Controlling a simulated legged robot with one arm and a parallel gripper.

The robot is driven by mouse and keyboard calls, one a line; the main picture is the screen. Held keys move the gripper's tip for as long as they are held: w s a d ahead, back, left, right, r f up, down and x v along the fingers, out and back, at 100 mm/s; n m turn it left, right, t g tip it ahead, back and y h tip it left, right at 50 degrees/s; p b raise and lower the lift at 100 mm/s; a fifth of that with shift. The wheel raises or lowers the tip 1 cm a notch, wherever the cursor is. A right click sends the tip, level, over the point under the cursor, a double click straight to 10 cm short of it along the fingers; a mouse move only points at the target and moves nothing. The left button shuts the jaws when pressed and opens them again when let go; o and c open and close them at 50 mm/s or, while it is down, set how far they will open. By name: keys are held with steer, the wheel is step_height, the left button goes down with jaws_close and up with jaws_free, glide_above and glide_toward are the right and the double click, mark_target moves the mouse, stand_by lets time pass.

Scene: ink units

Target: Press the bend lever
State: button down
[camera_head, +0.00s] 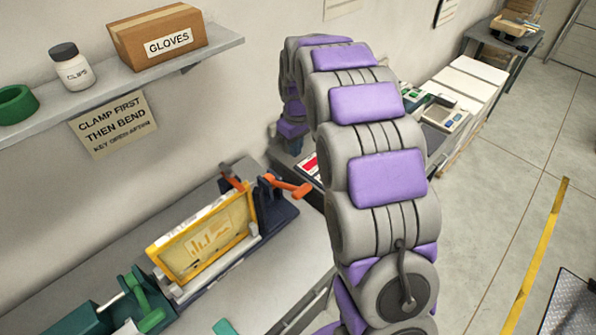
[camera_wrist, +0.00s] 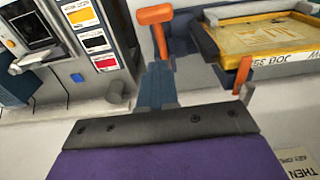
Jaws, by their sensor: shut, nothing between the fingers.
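An orange T-shaped lever (camera_head: 290,187) sticks out from the dark end of the bending unit (camera_head: 270,215); I take it as the bend lever. It also shows at the top of the wrist view (camera_wrist: 158,32). My gripper (camera_wrist: 157,75) is shut and empty, its blue-grey fingers pointing toward the lever's stem. Whether they touch it I cannot tell. A second orange lever (camera_head: 232,180) sits toward the wall, and an orange part shows near the frame in the wrist view (camera_wrist: 243,75). A yellow frame with a panel (camera_head: 205,240) lies in the unit.
A green clamp device (camera_head: 140,300) stands on the bench left of the unit. A shelf above holds a gloves box (camera_head: 158,40), a clips jar (camera_head: 72,68) and a green ring (camera_head: 16,104). A grey machine with colored labels (camera_wrist: 100,45) stands beside the lever.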

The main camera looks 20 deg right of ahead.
steer(key=p, duration=0.2)
glide_above(299, 189)
steer(key=w, duration=0.2)
steer(key=f, duration=1)
steer(key=shift+s+a+f, duration=0.1)
steer(key=shift+s+a, duration=0.1)
steer(key=shift+a, duration=0.2)
steer(key=shift+s+d+f, duration=0.15)
steer(key=shift+s+f, duration=0.1)
steer(key=shift+f, duration=0.25)
steer(key=shift+s+d+f, duration=0.15)
steer(key=shift+s+f, duration=0.1)
steer(key=shift+f, duration=0.2)
steer(key=shift+s+d+f, duration=0.2)
steer(key=shift+s+f, duration=0.1)
steer(key=shift+f, duration=0.3)
steer(key=shift+f, duration=0.1)
